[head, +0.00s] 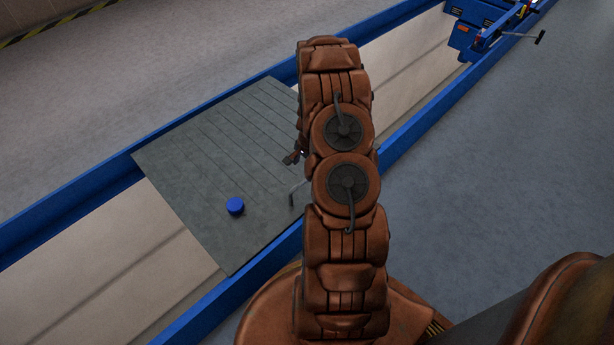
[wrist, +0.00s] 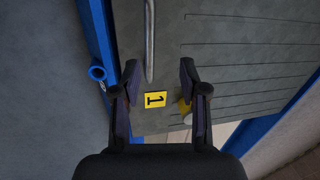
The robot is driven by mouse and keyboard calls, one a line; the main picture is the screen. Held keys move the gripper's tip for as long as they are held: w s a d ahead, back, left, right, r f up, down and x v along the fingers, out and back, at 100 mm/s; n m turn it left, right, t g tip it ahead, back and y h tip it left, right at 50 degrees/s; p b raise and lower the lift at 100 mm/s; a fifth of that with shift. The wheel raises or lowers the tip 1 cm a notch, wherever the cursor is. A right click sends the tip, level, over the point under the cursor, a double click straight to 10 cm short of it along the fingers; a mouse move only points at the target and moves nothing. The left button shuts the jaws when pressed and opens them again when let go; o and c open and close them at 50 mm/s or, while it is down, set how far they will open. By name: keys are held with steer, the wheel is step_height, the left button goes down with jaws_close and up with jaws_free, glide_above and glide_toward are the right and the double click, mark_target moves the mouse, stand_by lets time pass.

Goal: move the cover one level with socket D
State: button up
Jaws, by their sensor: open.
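Cover one is a grey grooved plate (head: 190,150) lying across two blue rails over a pit. In the wrist view the cover (wrist: 230,60) carries a yellow label with a 1 (wrist: 155,99) and a metal bar handle (wrist: 150,40). The handle also shows in the head view (head: 294,194), beside my arm. My gripper (wrist: 160,68) is open above the cover, with the handle between its fingers in the picture; I cannot tell whether they touch it. A blue tube end (wrist: 97,73) stands on the rail at left; its letter is not readable, so I cannot identify socket D.
A blue round object (head: 235,206) sits on the cover. A yellow object (wrist: 184,106) is partly hidden behind the right finger. Blue jack equipment (head: 485,15) with a protruding handle is at the far right. Floor beside the right rail (head: 460,110) is clear.

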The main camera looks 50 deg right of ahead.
steer(key=shift+m, duration=0.5)
steer(key=shift+w+d+f+b, duration=0.1)
steer(key=shift+d+f+b, duration=0.3)
steer(key=shift+f, duration=1.35)
steer(key=shift+s+d+f+b, duration=0.1)
steer(key=shift+d+f+b, duration=0.3)
steer(key=shift+f, duration=1.4)
steer(key=shift+w+d+f+b, duration=0.1)
steer(key=shift+d+f+b, duration=0.3)
steer(key=shift+f, duration=1.35)
steer(key=shift+d, duration=0.1)
steer(key=shift+c, duration=0.2)
jaws_close()
